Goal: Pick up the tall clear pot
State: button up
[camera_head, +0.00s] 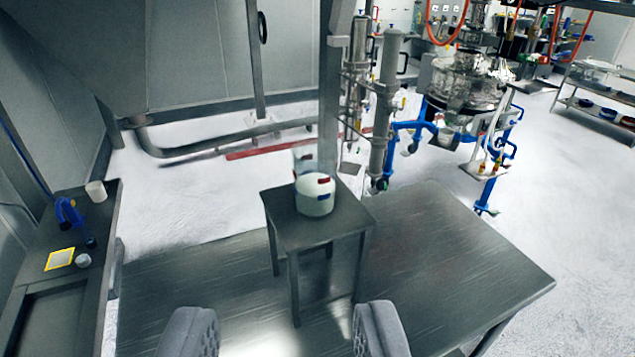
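A small dark square table (285,228) stands ahead of me. On it is a white round pot (315,204) with red and blue marks. Just behind it rises a see-through, tall clear pot (302,158) with a small red mark near its upper part. The white pot hides its lower part, so I cannot tell whether the two touch. My gripper (284,332) is open and empty at the bottom of the view. Its two grey fingers are wide apart, nearer to me than the small table and clear of both pots.
A wide, low metal table (450,255) spreads around the small table. A left side bench (98,225) holds a white cup (96,191), a blue tool (68,212) and a yellow-edged square (60,260). A vertical post (328,90) and steel pipes (381,120) stand behind the pots.

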aim_at(315, 160)
jog(key=z, duration=0.05)
jog(key=i, duration=0.95)
jog(key=z, duration=0.05)
